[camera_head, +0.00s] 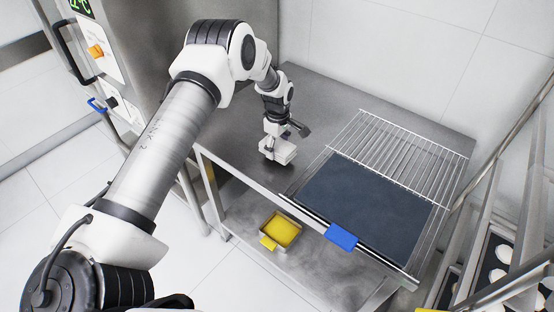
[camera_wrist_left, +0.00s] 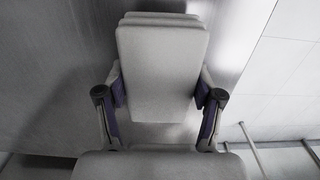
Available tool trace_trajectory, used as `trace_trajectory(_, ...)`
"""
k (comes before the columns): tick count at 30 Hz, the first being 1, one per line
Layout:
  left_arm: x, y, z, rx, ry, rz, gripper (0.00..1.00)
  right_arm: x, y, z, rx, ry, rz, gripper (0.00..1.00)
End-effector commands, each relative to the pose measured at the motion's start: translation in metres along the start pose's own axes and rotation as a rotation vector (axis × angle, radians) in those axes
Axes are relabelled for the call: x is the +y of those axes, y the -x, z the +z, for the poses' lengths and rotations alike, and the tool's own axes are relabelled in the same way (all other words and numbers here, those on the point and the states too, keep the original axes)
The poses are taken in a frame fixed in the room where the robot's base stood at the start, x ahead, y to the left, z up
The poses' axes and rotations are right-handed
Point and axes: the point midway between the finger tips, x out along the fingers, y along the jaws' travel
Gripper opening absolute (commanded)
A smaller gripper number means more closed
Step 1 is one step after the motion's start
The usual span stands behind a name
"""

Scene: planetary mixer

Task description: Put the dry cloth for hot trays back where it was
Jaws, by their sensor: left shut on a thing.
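The dry cloth (camera_head: 284,153) is a pale grey-white folded pad in several layers. My left gripper (camera_head: 276,138) is shut on it, at the left part of the steel table (camera_head: 318,98). In the left wrist view the cloth (camera_wrist_left: 162,62) sits between the two fingers, which press on its sides. The cloth is at or just above the table top; I cannot tell whether it touches. My right gripper is not in view.
A wire rack (camera_head: 410,149) and a dark flat tray (camera_head: 362,203) fill the table's right side. A blue cloth (camera_head: 341,237) hangs at the front edge. A yellow container (camera_head: 281,232) stands on the lower shelf. A steel cabinet stands left; a trolley with trays stands right.

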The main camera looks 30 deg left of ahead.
Motion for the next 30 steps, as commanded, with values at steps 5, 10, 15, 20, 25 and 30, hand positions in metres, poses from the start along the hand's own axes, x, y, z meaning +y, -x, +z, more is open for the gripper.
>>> trace_trajectory(5, 0.0, -0.03, 0.0, 0.0, -0.001, 0.0, 0.34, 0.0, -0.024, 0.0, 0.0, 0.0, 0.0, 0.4)
trace_trajectory(10, 0.0, -0.026, 0.0, 0.0, -0.001, 0.0, 0.34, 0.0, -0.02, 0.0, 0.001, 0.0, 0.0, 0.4)
trace_trajectory(15, 0.0, -0.03, 0.0, 0.0, -0.001, 0.0, 0.7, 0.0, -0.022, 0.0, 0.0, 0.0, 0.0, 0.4)
trace_trajectory(20, 0.0, -0.029, 0.0, 0.0, -0.001, 0.0, 0.92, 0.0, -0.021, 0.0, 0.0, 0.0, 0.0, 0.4)
trace_trajectory(25, 0.0, -0.029, 0.0, 0.0, -0.001, 0.0, 0.92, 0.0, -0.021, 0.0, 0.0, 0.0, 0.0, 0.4)
trace_trajectory(30, 0.0, -0.019, 0.0, 0.0, -0.001, 0.0, 0.92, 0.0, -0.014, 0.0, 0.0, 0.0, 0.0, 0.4)
